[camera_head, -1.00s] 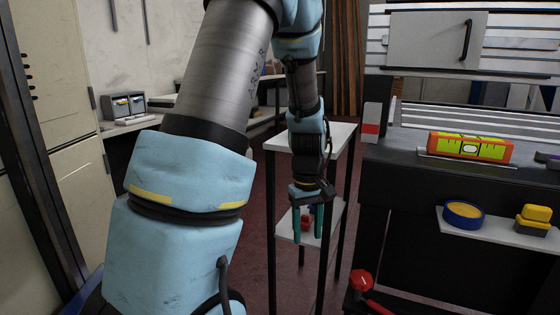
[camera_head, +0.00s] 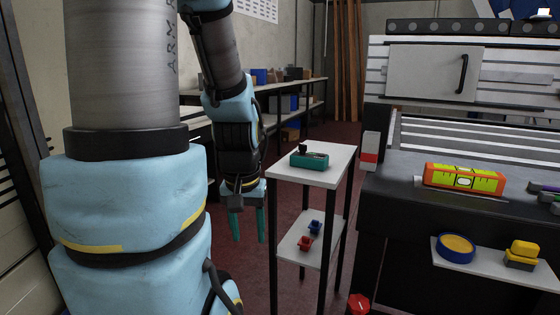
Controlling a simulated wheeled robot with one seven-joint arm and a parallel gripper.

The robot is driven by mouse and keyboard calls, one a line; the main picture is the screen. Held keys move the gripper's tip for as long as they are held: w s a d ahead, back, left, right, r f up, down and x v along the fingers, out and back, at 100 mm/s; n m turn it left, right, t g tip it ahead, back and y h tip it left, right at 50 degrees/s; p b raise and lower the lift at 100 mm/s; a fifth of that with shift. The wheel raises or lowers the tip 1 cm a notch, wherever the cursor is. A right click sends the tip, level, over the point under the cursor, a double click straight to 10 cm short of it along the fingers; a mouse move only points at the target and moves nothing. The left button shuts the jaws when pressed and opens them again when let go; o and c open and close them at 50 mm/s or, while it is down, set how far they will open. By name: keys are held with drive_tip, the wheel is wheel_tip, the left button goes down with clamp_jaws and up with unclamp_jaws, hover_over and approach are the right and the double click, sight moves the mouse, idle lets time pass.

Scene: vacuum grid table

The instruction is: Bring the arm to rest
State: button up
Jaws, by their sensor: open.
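My gripper (camera_head: 248,226) hangs at the end of my light blue arm, left of the small white two-level stand. Its two teal fingers point down and are apart, with nothing between them. It is over the floor in the picture and touches nothing that I can see. My arm fills the left of the view, with its upper links cut off by the top edge.
The stand (camera_head: 335,175) holds a teal item (camera_head: 310,160) on top and small red (camera_head: 305,243) and blue (camera_head: 315,227) items below. Right is the dark slotted table (camera_head: 400,195) with an orange level (camera_head: 464,178). A side shelf (camera_head: 490,252) holds a blue-yellow round item (camera_head: 456,247).

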wheel_tip(320, 180, up, 14)
drive_tip(key=p, duration=1.1)
drive_tip(key=shift+p, duration=0.4)
idle(0.5)
